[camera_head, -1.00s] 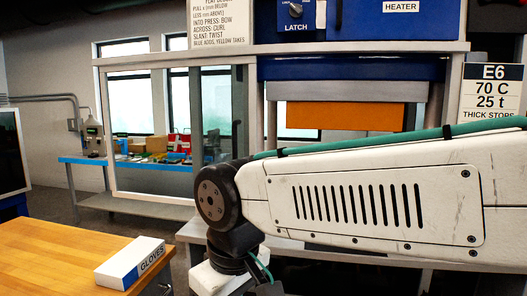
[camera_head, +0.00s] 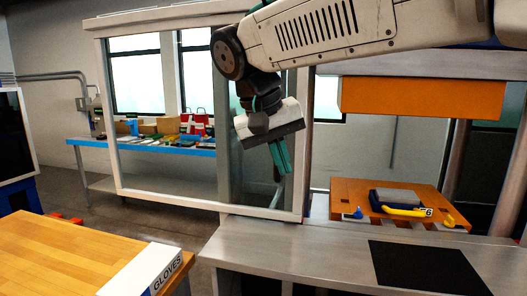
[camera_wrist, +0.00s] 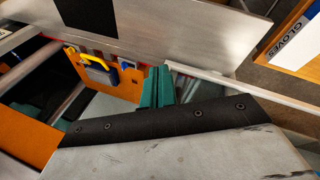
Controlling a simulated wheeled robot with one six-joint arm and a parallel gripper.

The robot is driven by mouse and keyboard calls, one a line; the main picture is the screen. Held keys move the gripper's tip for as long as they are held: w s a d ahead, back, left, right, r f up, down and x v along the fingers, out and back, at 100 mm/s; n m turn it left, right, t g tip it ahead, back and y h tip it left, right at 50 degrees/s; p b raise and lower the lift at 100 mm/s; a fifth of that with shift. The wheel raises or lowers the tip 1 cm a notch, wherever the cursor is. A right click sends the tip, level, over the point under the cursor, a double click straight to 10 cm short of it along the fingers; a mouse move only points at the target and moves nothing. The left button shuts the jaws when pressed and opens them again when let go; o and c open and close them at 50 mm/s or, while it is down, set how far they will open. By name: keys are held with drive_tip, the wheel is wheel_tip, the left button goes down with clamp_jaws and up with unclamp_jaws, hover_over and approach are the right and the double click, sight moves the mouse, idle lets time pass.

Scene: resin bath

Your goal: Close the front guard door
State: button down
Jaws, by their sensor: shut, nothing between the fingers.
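The front guard door is a clear panel in a pale frame (camera_head: 160,203). It stands to the left of the press opening, so the opening is uncovered. In the wrist view, a pale rail that looks like its edge (camera_wrist: 230,88) runs to the right of the fingers. My gripper (camera_head: 281,158) hangs pointing down in front of the door's right part in the head view, its teal fingers together and empty. The fingers also show in the wrist view (camera_wrist: 158,88). I cannot tell whether they touch the frame. No handle is clear.
The press has an orange upper platen (camera_head: 420,98) and an orange lower platen (camera_head: 348,190) bearing a grey block with a yellow handle (camera_head: 402,210). A steel ledge (camera_head: 300,240) with a black mat (camera_head: 425,268) lies in front. A wooden table (camera_head: 70,255) holds a gloves box (camera_head: 145,270).

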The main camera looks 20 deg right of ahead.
drive_tip(key=w+a+r+m+t+h, duration=0.1)
drive_tip(key=w+a+r+m, duration=0.1)
drive_tip(key=w+a+r, duration=0.3)
drive_tip(key=w+a+r+m+h, duration=0.1)
drive_tip(key=w+a+r+h, duration=0.15)
drive_tip(key=w, duration=0.35)
drive_tip(key=s+x, duration=0.1)
drive_tip(key=x, duration=1.1)
drive_tip(key=shift+s+d+r+y, duration=0.25)
drive_tip(key=shift+s+d+y, duration=0.05)
drive_tip(key=shift+d+y, duration=0.05)
